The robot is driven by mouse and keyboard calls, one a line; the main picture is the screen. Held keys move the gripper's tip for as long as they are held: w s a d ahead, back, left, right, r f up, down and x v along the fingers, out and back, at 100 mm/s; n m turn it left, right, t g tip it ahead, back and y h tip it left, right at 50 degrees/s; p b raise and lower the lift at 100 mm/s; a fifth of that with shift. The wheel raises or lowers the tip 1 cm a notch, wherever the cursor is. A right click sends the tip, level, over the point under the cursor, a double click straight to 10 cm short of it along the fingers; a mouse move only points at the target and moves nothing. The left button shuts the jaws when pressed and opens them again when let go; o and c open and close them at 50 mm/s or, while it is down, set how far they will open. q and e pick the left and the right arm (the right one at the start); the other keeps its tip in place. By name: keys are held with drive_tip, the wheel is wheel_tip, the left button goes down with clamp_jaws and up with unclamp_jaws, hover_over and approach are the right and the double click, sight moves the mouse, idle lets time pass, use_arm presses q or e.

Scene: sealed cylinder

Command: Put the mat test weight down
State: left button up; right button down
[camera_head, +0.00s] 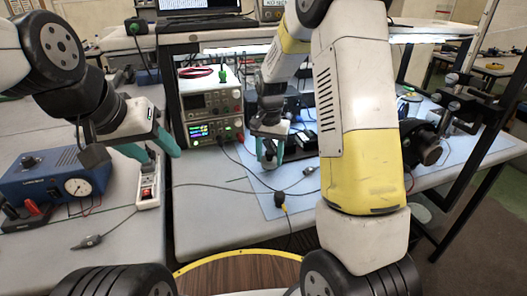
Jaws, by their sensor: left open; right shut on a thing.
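My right gripper (269,161) points down over the blue mat (264,200) at the middle of the bench. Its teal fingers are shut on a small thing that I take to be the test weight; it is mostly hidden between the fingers. I cannot tell whether it touches the mat. My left gripper (167,157) is open and empty, at the left above a white power strip (149,188).
Stacked bench instruments (211,110) stand behind, between the grippers. A blue box with a gauge (58,178) sits at the left. A black cable with a yellow-black plug (280,200) crosses the mat's front.

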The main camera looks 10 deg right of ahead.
drive_tip(key=shift+f, duration=0.95)
drive_tip(key=shift+f, duration=0.2)
drive_tip(key=c, duration=0.6)
unclamp_jaws()
